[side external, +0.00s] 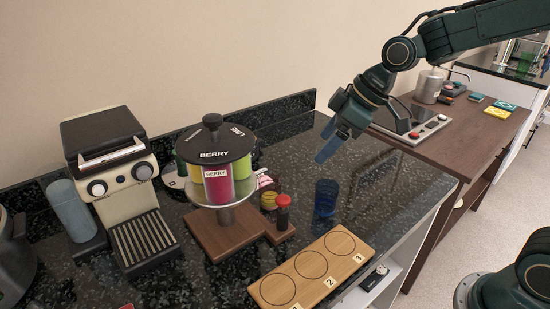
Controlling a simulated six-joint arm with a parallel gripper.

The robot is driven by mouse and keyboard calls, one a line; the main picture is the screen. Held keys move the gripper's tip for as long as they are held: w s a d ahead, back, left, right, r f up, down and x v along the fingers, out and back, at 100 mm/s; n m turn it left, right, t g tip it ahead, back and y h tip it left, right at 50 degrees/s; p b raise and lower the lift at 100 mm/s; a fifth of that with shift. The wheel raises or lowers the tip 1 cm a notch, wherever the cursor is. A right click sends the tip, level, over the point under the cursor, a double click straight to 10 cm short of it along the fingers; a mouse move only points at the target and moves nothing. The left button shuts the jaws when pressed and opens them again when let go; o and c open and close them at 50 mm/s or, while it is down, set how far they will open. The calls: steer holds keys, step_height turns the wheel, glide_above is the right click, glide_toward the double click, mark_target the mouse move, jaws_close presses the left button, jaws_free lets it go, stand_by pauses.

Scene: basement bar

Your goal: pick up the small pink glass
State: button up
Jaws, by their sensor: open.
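I cannot make out a small pink glass in the side external view. A dark blue glass (325,198) stands upright on the black speckled counter, right of the drink dispenser. My gripper (328,146) is open and empty, in the air above and slightly behind the blue glass in the picture, apart from it. The only clear pink is a magenta canister (218,190) labelled BERRY in the dispenser. A tiny reddish thing (126,306) is cut off at the bottom edge.
The dispenser (213,143) has a wooden base, with a red-capped bottle (283,212) beside it. A wooden board (268,291) with three numbered circles lies at the counter's front. A coffee machine (110,170) stands left. A brown side table (470,140) is at right.

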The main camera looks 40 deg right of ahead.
mark_target(270, 193)
steer(key=w+a+f+n+y, duration=0.1)
steer(key=w+f, duration=0.2)
steer(key=w, duration=0.1)
steer(key=shift+w+a+f, duration=0.3)
steer(key=shift+w+a, duration=0.05)
steer(key=shift+w, duration=0.05)
steer(key=shift+x, duration=4.3)
steer(key=shift+x, duration=2.6)
steer(key=shift+s, duration=0.1)
